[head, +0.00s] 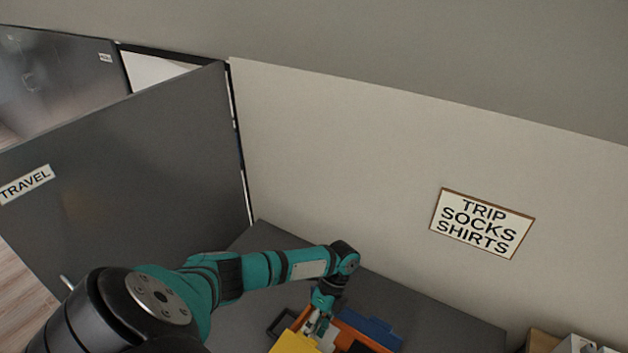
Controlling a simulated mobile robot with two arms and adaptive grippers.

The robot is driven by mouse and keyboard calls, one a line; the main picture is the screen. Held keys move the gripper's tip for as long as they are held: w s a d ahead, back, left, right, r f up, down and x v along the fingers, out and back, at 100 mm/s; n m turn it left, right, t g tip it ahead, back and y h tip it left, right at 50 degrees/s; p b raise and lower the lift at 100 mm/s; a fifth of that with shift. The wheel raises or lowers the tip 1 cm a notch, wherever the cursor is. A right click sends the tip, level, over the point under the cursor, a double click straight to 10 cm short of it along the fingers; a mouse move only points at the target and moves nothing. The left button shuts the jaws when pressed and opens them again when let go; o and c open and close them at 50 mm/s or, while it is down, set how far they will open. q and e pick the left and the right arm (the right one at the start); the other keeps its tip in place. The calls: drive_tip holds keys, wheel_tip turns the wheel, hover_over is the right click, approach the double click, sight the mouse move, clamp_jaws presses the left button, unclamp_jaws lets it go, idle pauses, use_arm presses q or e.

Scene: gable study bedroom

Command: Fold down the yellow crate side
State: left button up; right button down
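The yellow crate side (293,343) shows at the bottom edge of the head view, cut off by the frame. An orange crate wall (358,334) and a blue crate part (374,327) show to its right. My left arm reaches in from the left and bends down over the crate. My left gripper (318,324) points down close to the yellow side; I cannot tell whether it touches it. Its fingertips are small and partly hidden, so its opening is unclear. My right gripper is out of view.
The crate is on a dark grey tabletop (450,322) against a light wall. A grey door panel (130,165) labelled TRAVEL stands at left. A sign (482,222) reading TRIP SOCKS SHIRTS is on the wall. White and wooden items (572,344) are at bottom right.

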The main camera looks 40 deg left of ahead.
use_arm(q)
wheel_tip(320, 180, up, 10)
idle(0.4)
